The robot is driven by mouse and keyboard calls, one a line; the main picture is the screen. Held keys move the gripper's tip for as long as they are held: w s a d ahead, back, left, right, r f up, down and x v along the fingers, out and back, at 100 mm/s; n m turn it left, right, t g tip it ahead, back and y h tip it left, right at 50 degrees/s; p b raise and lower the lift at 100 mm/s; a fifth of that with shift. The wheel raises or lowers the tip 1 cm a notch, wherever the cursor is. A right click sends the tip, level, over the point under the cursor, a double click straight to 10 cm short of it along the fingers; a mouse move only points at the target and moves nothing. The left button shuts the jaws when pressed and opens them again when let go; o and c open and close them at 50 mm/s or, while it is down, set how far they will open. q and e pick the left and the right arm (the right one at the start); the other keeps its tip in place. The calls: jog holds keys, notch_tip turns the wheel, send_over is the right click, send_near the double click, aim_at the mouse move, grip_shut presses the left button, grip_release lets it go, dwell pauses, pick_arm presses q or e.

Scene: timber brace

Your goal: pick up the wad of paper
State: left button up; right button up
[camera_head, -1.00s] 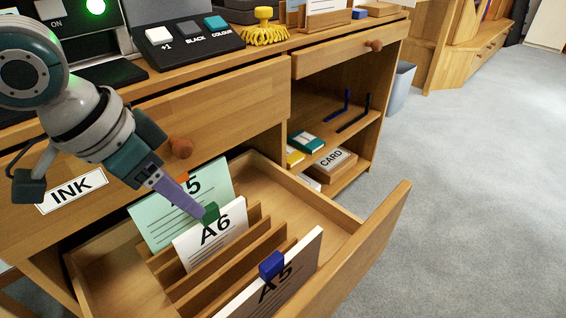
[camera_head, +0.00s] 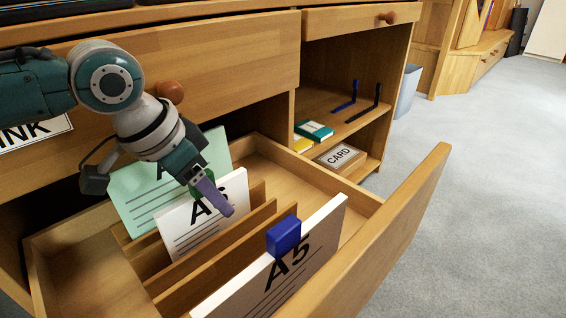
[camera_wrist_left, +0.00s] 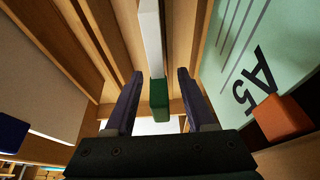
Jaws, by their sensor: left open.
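The open drawer (camera_head: 420,222) holds upright wads of paper between wooden dividers. A white wad marked A6 (camera_head: 190,230) has a green tab; a pale green wad (camera_head: 140,192) stands behind it, and a white A5 wad (camera_head: 290,268) with a blue tab (camera_head: 284,236) stands in front. My left gripper (camera_head: 216,200) is over the A6 wad, pointing down. In the left wrist view the green tab (camera_wrist_left: 159,98) lies between the two open fingers (camera_wrist_left: 158,90), with a gap on each side. The A6 wad's white edge (camera_wrist_left: 151,40) runs on beyond it. My right gripper is not in view.
Wooden dividers (camera_head: 232,238) stand close around the wads. In the left wrist view the green A5 wad (camera_wrist_left: 235,50) and its orange tab (camera_wrist_left: 282,118) are right of the fingers. A round drawer knob (camera_head: 170,92) is behind my arm. A shelf at right holds a CARD box (camera_head: 340,157).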

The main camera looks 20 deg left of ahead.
pick_arm(q)
jog(key=shift+w+d+f, duration=0.1)
jog(key=shift+w+f, duration=0.05)
jog(key=shift+f, duration=0.2)
jog(key=shift+r, duration=0.1)
jog(key=shift+c, duration=0.3)
grip_shut()
